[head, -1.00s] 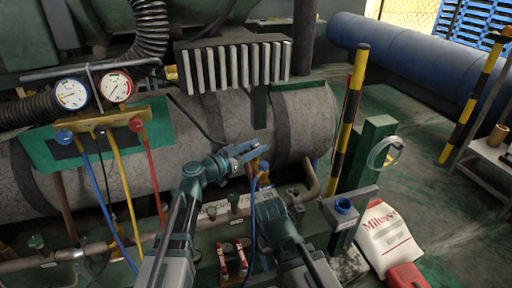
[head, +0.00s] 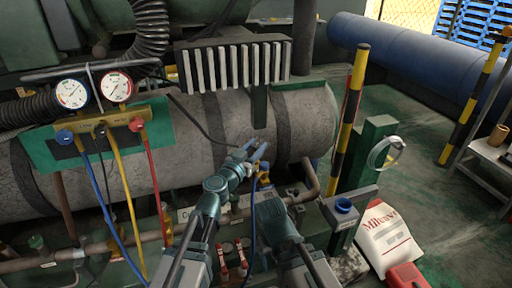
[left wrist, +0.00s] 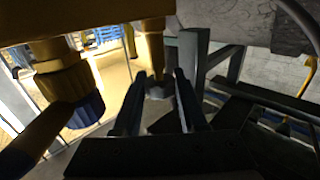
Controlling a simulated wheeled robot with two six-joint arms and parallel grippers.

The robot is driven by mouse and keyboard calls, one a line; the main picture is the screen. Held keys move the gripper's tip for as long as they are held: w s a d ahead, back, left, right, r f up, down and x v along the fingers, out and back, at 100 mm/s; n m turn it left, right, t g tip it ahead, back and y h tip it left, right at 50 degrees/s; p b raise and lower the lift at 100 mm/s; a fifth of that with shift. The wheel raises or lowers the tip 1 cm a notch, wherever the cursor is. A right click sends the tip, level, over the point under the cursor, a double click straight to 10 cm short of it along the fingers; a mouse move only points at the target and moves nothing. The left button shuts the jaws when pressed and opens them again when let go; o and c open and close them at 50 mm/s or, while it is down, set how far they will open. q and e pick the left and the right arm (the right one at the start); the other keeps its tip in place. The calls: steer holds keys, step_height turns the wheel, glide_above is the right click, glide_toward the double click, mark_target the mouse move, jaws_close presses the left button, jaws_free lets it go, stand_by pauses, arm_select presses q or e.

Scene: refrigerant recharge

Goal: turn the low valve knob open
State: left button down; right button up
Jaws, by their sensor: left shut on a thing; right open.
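My left gripper (head: 258,151) is shut at a small brass and blue fitting (head: 264,168) in front of the grey tank. In the left wrist view, a small grey knob (left wrist: 158,89) at the end of a brass stem (left wrist: 150,45) sits between its fingers (left wrist: 160,100); I take it as the low valve knob. A brass body with a blue ring (left wrist: 86,110) is close on the left there. My right gripper (head: 268,203) is open, lower and just right of the left one; its fingertips are hard to make out.
The gauge manifold (head: 112,122), with two gauges and blue, yellow and red hoses, hangs at left. A blue hose (head: 253,215) runs down between my arms. A black-and-yellow post (head: 350,125), a green post (head: 378,150) and a white bag (head: 385,235) stand at right.

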arm_select(q)
steer(key=shift+c, duration=2.3)
jaws_free()
steer(key=shift+m+h, duration=0.3)
steer(key=shift+h, duration=0.1)
